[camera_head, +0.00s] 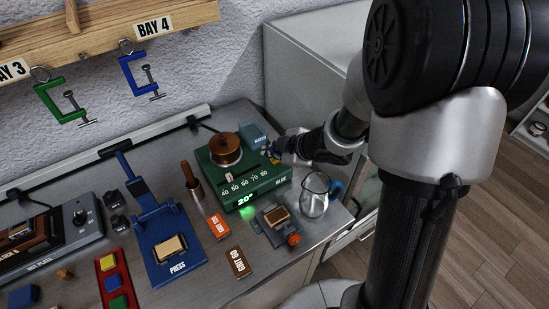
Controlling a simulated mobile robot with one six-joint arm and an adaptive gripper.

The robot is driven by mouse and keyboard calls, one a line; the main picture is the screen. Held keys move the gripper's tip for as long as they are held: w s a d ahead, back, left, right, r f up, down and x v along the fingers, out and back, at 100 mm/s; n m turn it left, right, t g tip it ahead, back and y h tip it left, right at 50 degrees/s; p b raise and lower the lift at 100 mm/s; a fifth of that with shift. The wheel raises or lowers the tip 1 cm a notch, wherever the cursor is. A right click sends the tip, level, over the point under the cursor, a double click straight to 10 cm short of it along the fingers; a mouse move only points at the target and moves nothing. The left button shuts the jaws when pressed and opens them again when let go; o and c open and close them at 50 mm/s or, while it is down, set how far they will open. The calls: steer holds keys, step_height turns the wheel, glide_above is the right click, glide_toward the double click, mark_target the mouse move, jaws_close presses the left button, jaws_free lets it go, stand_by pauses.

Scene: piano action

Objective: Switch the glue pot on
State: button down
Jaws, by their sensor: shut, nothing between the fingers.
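The glue pot is a green box (238,184) with a copper-brown lidded pot (225,148) on top. Its front carries a scale marked 40 to 80, and a display (245,198) reads 20° in green. A green glow shows just below the display. My gripper (272,155) is shut and empty at the box's right rear side, close to a small yellow part (275,161). I cannot tell whether the fingers touch the box. The gripper and wrist hide part of that side, and I cannot make out a switch clearly.
A blue box (254,135) stands behind the glue pot. A glass jug (315,195) and a small device with an orange-red knob (277,219) stand close on the right and front. A brush (191,180) and a blue press (170,235) are left.

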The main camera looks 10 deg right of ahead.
step_height(320, 180, up, 6)
steer(key=p, duration=0.6)
step_height(320, 180, up, 13)
steer(key=m+h, duration=0.7)
steer(key=m, duration=0.1)
glide_above(274, 161)
steer(key=s+d, duration=0.6)
steer(key=d, duration=0.2)
steer(key=s+a+r+m+g+y, duration=0.1)
steer(key=s+a+m, duration=0.2)
steer(key=s, duration=0.7)
steer(key=s+a+r+m+g+y, duration=0.1)
steer(key=s+a+m, duration=0.3)
steer(key=s, duration=0.7)
steer(key=shift+s+a+r+g, duration=0.25)
steer(key=shift+r+g, duration=0.2)
steer(key=shift+g, duration=0.25)
